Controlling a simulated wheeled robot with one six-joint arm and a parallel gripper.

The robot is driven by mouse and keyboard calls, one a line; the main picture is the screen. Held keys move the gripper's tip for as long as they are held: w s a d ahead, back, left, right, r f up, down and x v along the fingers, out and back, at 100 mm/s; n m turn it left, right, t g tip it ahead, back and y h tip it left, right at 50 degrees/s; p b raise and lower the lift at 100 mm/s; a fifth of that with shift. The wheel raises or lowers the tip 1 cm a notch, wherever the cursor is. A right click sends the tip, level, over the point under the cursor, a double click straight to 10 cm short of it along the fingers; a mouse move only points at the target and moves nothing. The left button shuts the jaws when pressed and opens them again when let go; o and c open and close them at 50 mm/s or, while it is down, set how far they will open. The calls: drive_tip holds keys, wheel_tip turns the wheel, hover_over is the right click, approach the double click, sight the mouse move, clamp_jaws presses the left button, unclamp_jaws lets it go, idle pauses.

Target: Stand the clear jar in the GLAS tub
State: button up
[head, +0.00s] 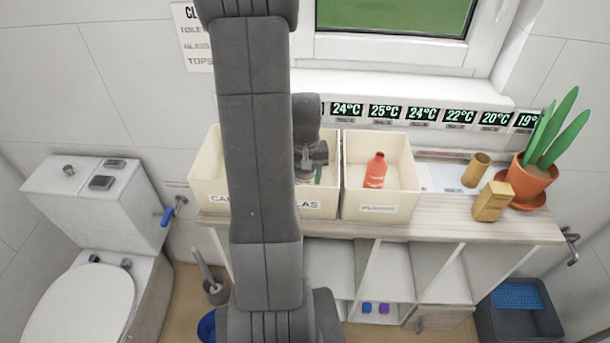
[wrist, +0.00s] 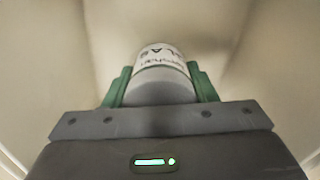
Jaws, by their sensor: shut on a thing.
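The GLAS tub (head: 328,208) is a cream open tub on the shelf top; my arm covers its left part and part of its label. My gripper (head: 318,176) reaches down inside this tub, its green fingers partly visible. In the wrist view my gripper (wrist: 162,88) is shut on the clear jar (wrist: 163,72), a pale greyish cylinder with a white printed label, gripped from both sides. Cream tub walls surround it there. The jar is hidden in the head view, and I cannot tell whether its base touches the tub floor.
A cream tub (head: 207,180) stands to the left, and another (head: 405,190) to the right holds a red bottle (head: 376,170). A brown cup (head: 476,170), a yellow-brown box (head: 492,202) and a potted plant (head: 528,182) stand farther right. A window sill is behind.

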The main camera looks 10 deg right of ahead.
drive_tip(key=shift+f, duration=0.15)
drive_tip(key=o, duration=1)
wheel_tip(320, 180, up, 12)
drive_tip(key=shift+r, duration=0.25)
